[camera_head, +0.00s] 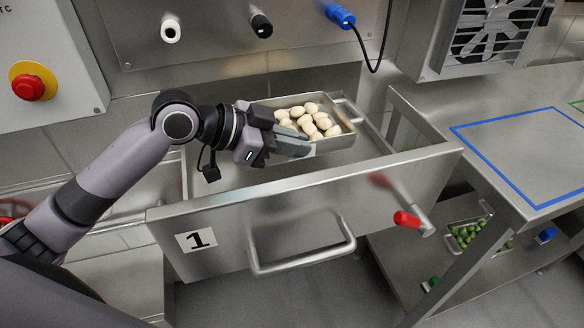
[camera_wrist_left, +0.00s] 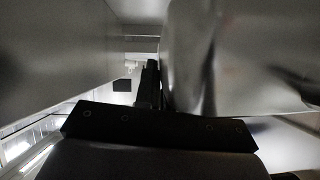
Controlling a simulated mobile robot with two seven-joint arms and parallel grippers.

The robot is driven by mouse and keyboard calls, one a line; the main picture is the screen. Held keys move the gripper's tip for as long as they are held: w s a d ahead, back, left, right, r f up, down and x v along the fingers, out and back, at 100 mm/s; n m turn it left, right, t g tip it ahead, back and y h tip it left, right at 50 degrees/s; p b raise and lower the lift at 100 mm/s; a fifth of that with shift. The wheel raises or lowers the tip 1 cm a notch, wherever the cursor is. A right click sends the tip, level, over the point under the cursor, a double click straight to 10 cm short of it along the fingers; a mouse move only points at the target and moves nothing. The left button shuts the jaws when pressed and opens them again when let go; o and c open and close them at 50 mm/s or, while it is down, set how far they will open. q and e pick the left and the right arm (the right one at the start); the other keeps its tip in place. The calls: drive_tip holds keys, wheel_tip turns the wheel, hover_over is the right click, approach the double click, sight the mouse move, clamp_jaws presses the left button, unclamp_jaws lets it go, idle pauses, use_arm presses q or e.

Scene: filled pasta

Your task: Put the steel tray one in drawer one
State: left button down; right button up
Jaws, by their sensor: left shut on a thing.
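The steel tray (camera_head: 335,143) holds several pale filled pasta pieces (camera_head: 308,119). It is in the head view, within the opening of drawer one (camera_head: 300,208), towards its back right. Drawer one is pulled open and carries a label "1" and a bar handle. My left gripper (camera_head: 300,147) is shut on the near left side of the tray, and its fingers partly hide that wall. I cannot tell whether the tray's bottom touches the drawer floor. The left wrist view is dark, with a large metal surface (camera_wrist_left: 245,60) close to the fingers. My right gripper is not in view.
A steel table (camera_head: 510,135) with a blue outlined area stands at the right. A tray of green pieces (camera_head: 468,234) lies on a lower shelf. A panel with a red button (camera_head: 28,87) is at the upper left.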

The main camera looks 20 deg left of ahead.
sight(300, 159)
use_arm(q)
wheel_tip(300, 159, down, 3)
drive_tip(key=shift+f, duration=0.1)
wheel_tip(300, 159, down, 4)
drive_tip(key=shift+r+b, duration=0.1)
drive_tip(key=shift+b, duration=0.35)
drive_tip(key=c, duration=1.2)
unclamp_jaws()
drive_tip(key=shift+c, duration=0.2)
drive_tip(key=v, duration=1)
drive_tip(key=shift+s+a, duration=0.1)
drive_tip(key=shift+a, duration=0.2)
drive_tip(key=shift+v, duration=0.75)
